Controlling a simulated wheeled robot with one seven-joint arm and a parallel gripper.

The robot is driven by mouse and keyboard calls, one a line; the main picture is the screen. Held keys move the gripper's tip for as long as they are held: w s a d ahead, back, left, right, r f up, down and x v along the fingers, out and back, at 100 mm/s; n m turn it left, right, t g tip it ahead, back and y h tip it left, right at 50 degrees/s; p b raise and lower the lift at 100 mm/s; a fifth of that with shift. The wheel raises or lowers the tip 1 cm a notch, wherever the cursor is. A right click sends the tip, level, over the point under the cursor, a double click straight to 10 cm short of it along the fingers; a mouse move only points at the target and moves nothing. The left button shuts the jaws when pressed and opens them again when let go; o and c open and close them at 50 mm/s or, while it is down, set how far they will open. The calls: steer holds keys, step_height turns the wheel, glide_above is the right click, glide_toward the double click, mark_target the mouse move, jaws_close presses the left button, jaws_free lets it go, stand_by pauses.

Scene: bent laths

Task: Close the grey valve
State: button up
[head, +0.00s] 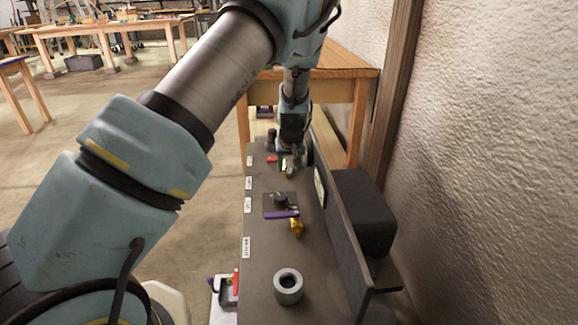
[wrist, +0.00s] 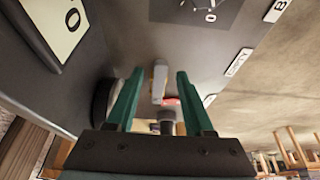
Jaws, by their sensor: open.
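The grey valve's lever (wrist: 159,84) shows in the wrist view as a narrow grey bar, standing between the two green fingers of my gripper (wrist: 160,76). The fingers are apart, one on each side of it, with a visible gap to each. In the head view my gripper (head: 290,158) is low over the far end of the dark bench panel (head: 262,270). There it mostly hides the valve; only a small yellowish and grey patch (head: 286,168) shows. Whether the fingers touch the lever's far part cannot be told.
Nearer on the panel are a yellow valve with a purple lever (head: 282,215), a black knob (head: 280,200) and a grey ring (head: 288,287). An upright board (head: 340,235) runs along the right.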

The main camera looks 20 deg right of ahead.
jaws_close()
stand_by(0.3)
stand_by(1.1)
